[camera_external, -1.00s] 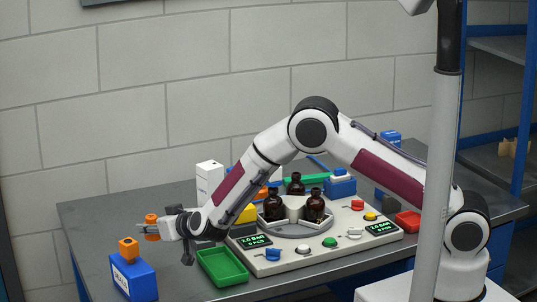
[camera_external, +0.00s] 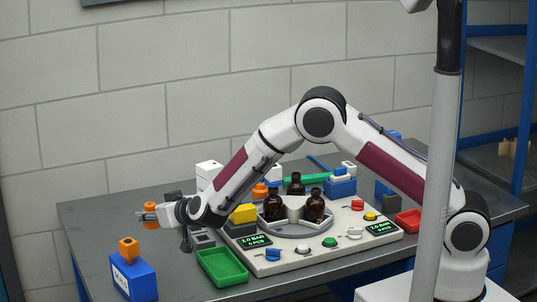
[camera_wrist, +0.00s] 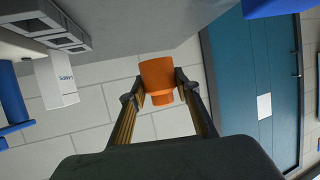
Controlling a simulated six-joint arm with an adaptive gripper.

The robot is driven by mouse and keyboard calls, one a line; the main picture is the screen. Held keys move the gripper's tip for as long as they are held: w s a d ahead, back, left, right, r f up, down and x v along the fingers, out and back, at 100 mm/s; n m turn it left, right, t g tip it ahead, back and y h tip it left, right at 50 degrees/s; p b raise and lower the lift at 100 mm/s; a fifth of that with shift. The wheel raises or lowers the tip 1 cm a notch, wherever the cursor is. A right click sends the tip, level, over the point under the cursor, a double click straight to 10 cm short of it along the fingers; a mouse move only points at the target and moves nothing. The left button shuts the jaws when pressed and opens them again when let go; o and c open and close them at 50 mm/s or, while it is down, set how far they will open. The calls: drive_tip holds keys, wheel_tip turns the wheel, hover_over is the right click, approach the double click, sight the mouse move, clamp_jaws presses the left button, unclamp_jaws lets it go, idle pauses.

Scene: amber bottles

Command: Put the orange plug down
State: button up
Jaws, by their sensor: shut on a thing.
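My gripper (camera_external: 148,213) is shut on the orange plug (camera_external: 151,219). It holds the plug in the air at the left end of the table, above and behind a blue box. In the wrist view the orange plug (camera_wrist: 157,75) sits between the two fingertips (camera_wrist: 158,94). It has a wide body and a narrower end that faces the camera. Nothing touches the plug except the fingers.
The blue box (camera_external: 134,280) with an orange block (camera_external: 128,247) on top stands at the front left. A green tray (camera_external: 222,268), a grey slotted block (camera_external: 202,239) and a panel (camera_external: 290,262) with amber bottles (camera_external: 315,208) lie to the right. Bare table (camera_external: 95,235) shows at the left.

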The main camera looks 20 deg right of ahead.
wheel_tip(320, 180, up, 21)
drive_tip(key=w+d+n+g+y, duration=0.1)
drive_tip(key=w+d+n+y, duration=0.15)
drive_tip(key=w, duration=0.65)
drive_tip(key=n+g+y, duration=0.4)
drive_tip(key=n, duration=0.1)
hover_over(210, 165)
drive_tip(key=shift+f, duration=2.85)
drive_tip(key=shift+f, duration=0.1)
drive_tip(key=shift+f, duration=3.05)
